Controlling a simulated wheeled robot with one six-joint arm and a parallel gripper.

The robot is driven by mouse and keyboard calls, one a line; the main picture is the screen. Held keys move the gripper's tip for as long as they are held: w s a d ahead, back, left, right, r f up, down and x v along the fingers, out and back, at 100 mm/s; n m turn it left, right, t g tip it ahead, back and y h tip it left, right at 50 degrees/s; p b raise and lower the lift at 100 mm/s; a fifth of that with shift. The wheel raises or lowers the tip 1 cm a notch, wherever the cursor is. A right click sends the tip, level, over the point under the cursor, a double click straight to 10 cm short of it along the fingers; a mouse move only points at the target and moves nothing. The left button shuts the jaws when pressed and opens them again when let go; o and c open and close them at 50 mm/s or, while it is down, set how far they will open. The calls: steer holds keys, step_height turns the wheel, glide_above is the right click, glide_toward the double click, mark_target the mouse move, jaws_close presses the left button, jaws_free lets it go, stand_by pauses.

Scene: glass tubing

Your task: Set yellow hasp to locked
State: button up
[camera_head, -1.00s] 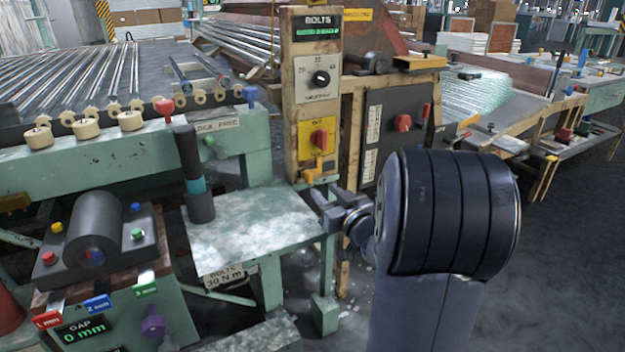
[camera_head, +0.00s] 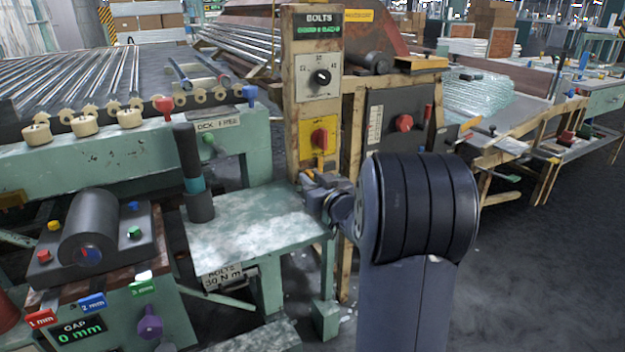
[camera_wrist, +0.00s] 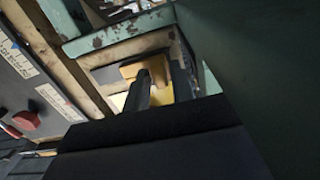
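The yellow hasp (camera_head: 320,162) is on the front of the wooden post, just under the red knob (camera_head: 320,138) on its yellow plate. My gripper (camera_head: 307,182) is right at the hasp's lower part and hides some of it in the head view. In the wrist view, the yellow hasp (camera_wrist: 158,66) lies ahead, and my two dark fingers (camera_wrist: 161,88) stand apart with yellow showing between them. The fingers look open around the hasp's lower part; contact cannot be made out. Whether the hasp is locked is not clear.
The post also carries a dial (camera_head: 320,77) and a BOLTS display (camera_head: 318,31). A dark panel with a red knob (camera_head: 404,123) stands to the right. A green bench (camera_head: 250,225) lies left of my gripper, with a dark upright handle (camera_head: 188,160) on it.

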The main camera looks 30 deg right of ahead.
jaws_close()
steer(key=d+p, duration=0.1)
steer(key=d, duration=0.1)
steer(key=shift+d+p, duration=0.35)
steer(key=shift+d, duration=0.05)
steer(key=shift+o, duration=1.5)
jaws_free()
steer(key=shift+d, duration=0.1)
